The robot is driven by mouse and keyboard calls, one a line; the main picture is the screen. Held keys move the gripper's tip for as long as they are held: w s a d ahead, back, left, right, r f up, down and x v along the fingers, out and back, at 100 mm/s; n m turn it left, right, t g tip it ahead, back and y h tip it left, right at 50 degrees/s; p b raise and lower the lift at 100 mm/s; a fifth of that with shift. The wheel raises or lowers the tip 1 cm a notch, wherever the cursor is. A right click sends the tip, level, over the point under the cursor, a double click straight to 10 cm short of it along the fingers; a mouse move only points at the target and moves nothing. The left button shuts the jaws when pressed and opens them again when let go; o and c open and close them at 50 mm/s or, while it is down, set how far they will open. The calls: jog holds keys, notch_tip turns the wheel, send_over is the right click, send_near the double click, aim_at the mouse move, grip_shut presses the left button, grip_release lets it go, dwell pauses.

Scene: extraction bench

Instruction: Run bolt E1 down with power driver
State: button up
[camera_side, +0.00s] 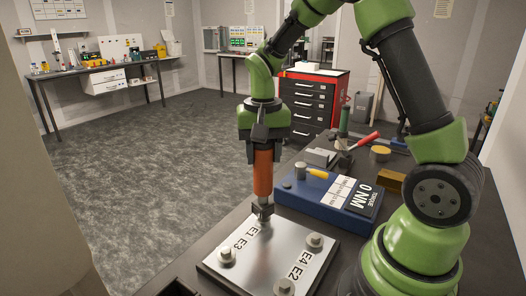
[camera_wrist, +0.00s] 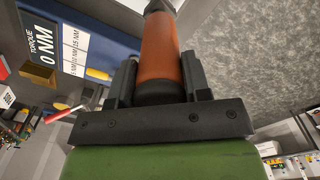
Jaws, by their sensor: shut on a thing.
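My gripper (camera_side: 263,142) is shut on the orange power driver (camera_side: 263,173), which hangs upright with its dark nose down. The driver's orange body also shows between the jaws in the wrist view (camera_wrist: 161,45). The nose is over the far corner of the metal plate (camera_side: 262,258), beside the E1 label (camera_side: 251,232). The bolt at that corner is hidden by the nose; I cannot tell whether they touch. Other bolts show at the left corner (camera_side: 227,256), the right corner (camera_side: 314,240) and the near corner (camera_side: 284,287).
A blue torque tester (camera_side: 325,200) reading 0 NM stands just behind the plate. A yellow-handled tool (camera_side: 318,174) lies on it. A red-handled tool (camera_side: 362,141), a brass block (camera_side: 391,181) and other items crowd the bench behind. Open floor lies to the left.

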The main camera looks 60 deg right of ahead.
jog(key=shift+f, duration=1)
dwell(2.8)
jog(key=shift+r, duration=0.15)
jog(key=shift+r, duration=2.9)
